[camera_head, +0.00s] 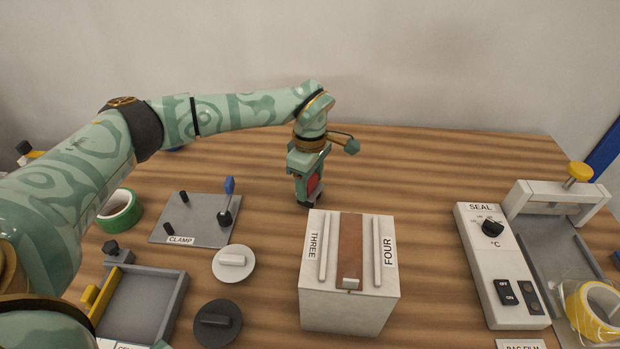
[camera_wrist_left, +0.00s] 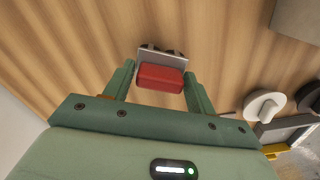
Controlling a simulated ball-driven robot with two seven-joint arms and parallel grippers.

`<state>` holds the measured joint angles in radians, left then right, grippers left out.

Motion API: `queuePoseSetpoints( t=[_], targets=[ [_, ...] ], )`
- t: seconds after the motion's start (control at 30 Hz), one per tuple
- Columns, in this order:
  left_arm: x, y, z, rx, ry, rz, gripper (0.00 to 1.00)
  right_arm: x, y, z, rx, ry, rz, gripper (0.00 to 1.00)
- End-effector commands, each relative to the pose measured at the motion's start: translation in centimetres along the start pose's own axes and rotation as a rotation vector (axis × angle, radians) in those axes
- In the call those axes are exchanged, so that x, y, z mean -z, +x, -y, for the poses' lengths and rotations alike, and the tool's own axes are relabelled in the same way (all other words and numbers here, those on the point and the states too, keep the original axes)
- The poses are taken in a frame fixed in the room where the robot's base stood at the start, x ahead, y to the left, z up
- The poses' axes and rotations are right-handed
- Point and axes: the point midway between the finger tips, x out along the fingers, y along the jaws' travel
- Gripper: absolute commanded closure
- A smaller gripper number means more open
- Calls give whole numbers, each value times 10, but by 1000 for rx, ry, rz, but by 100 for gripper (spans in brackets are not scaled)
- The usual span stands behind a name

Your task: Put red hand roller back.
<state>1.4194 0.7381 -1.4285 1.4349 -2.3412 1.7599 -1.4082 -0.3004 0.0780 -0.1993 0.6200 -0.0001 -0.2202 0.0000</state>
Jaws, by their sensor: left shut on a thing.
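The red hand roller (camera_wrist_left: 160,77) is between the fingers of my left gripper (camera_wrist_left: 160,85) in the left wrist view. It has a red block body and a grey plate with dark parts at its far end. In the head view my left gripper (camera_head: 306,192) points down behind the white box marked THREE and FOUR, shut on the roller, whose red side (camera_head: 313,181) shows between the fingers. I cannot tell whether the roller touches the table. My right gripper is not in view.
The white box (camera_head: 345,304) stands just in front of the gripper. A clamp plate (camera_head: 190,222), a green tape roll (camera_head: 121,211) and white (camera_head: 233,275) and black (camera_head: 217,333) round knobs lie left. The seal machine (camera_head: 492,260) stands right. The back right table is clear.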

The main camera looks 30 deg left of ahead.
Motion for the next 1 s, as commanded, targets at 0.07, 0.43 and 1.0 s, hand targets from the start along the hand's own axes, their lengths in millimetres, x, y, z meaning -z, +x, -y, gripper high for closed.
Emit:
queuePoseSetpoints(
  t=[0.07, 0.43, 1.0],
  targets=[
    [0, 2, 0, 0, 0, 0, 67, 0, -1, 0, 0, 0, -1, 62],
    [0, 6, 0, 0, 0, 0, 67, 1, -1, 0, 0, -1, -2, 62],
    [0, 7, 0, 1, 0, 0, 8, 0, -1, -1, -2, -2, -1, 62]
  ],
)
